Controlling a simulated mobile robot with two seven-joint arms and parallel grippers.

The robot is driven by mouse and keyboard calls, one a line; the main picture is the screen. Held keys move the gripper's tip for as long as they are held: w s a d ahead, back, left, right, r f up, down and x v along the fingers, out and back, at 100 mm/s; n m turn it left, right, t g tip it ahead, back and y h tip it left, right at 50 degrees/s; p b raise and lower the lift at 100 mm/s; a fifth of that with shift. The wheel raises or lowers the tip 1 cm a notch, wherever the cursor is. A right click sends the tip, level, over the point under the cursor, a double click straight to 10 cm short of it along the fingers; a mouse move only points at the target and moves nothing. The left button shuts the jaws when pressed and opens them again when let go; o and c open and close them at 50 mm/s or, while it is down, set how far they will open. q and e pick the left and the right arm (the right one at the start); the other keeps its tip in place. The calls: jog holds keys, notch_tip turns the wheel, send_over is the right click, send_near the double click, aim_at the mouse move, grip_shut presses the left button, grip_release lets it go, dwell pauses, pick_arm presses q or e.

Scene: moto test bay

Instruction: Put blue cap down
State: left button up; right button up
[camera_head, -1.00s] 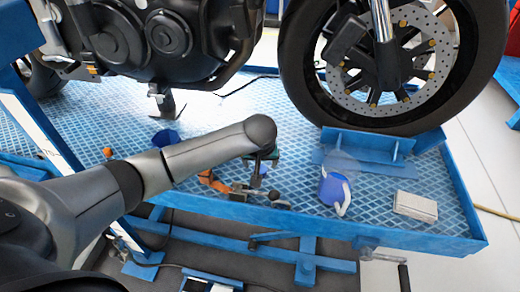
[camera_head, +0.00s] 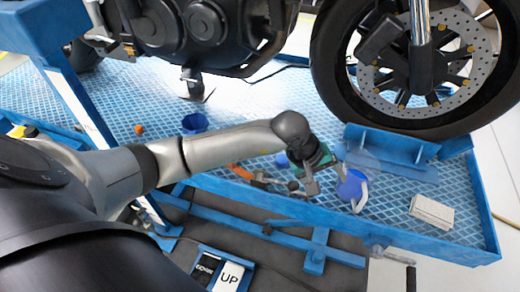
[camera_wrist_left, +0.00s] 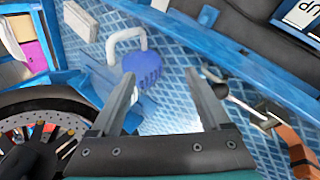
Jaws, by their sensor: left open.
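My left gripper (camera_head: 312,188) hangs over the blue mesh platform, left of a container with a blue part (camera_head: 352,186) and a white handle. My right gripper is not in view.
A blue funnel-like cup (camera_head: 194,122) stands further left. Orange-handled tools (camera_head: 243,173) lie near the platform's front edge. A pale box (camera_head: 431,211) lies at the right. The motorcycle wheel (camera_head: 420,75) and its blue chock (camera_head: 385,150) stand behind.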

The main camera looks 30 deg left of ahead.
pick_arm(q)
jog(key=s+d+r+n+h, duration=0.2)
jog(key=d+r+n+h, duration=0.25)
jog(key=d, duration=0.45)
notch_tip(320, 180, up, 10)
jog(key=w+d+n+t+h, duration=0.2)
jog(key=n+t+h, duration=0.45)
jog(key=n, duration=0.85)
jog(key=w+a+f+n+t+y, duration=0.2)
jog(key=a+n+t+y, duration=0.3)
jog(key=n, duration=0.6)
jog(key=w+a+f+n+t+y, duration=0.1)
jog(key=a+f+n+t+y, duration=0.1)
jog(key=a+n+y, duration=0.65)
jog(key=s+a+f+n+g+y, duration=0.2)
jog(key=s+a+f+n+g, duration=0.15)
jog(key=f+n, duration=0.55)
jog(key=s+f+n+g, duration=1)
jog(key=s+f+n, duration=0.3)
jog(key=s, duration=0.6)
jog(key=shift+a+f+n, duration=0.35)
jog(key=shift+f+n, duration=0.05)
jog(key=shift+f, duration=0.2)
